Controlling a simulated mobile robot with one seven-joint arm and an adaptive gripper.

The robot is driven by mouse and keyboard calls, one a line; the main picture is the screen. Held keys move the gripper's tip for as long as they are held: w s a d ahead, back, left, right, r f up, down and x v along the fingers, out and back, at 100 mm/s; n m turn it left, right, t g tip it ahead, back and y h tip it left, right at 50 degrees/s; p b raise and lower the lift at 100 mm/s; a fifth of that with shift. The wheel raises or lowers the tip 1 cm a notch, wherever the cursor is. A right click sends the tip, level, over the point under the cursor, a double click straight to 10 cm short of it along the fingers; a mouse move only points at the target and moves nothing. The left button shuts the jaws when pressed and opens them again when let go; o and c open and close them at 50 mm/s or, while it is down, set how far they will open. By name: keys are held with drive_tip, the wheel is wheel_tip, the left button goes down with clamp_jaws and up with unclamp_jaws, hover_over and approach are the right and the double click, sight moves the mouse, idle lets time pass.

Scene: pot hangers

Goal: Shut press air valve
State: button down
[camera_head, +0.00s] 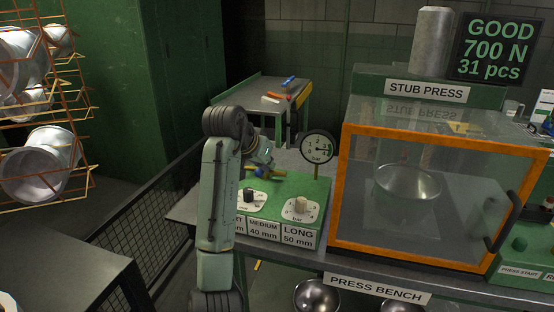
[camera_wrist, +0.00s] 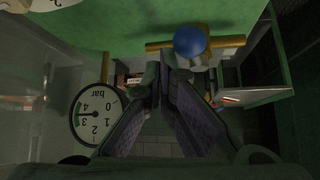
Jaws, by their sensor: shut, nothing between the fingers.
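The press air valve shows in the wrist view as a rounded blue handle (camera_wrist: 190,41) on a horizontal brass pipe (camera_wrist: 230,41). In the head view it is mostly hidden behind my arm, with a bit of brass pipe (camera_head: 248,173) showing. My gripper (camera_wrist: 160,78) is shut and empty, its fingertips close to the blue handle; I cannot tell whether they touch it. In the head view my gripper (camera_head: 262,158) is over the back of the green control box. The pressure gauge (camera_head: 317,147) stands right of it, needle between 3 and 4 bar; it also shows upside down in the wrist view (camera_wrist: 96,114).
The green control box (camera_head: 318,205) has two knobs and length labels. The orange-framed stub press (camera_head: 435,195) with a metal bowl inside stands close on the right. A wire rack with pots (camera_head: 38,165) is at left. A small table (camera_head: 262,97) is behind.

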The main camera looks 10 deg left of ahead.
drive_tip(key=shift+s+a+p, duration=0.3)
drive_tip(key=shift+a+p, duration=0.15)
drive_tip(key=shift+a, duration=0.3)
drive_tip(key=shift+s+a, duration=0.1)
drive_tip(key=shift+a, duration=0.25)
drive_tip(key=shift+d+p, duration=0.25)
drive_tip(key=shift+p, duration=0.05)
wheel_tip(320, 180, up, 8)
drive_tip(key=a+b, duration=0.1)
drive_tip(key=a, duration=0.1)
drive_tip(key=shift+a, duration=0.3)
drive_tip(key=shift+a+r, duration=0.1)
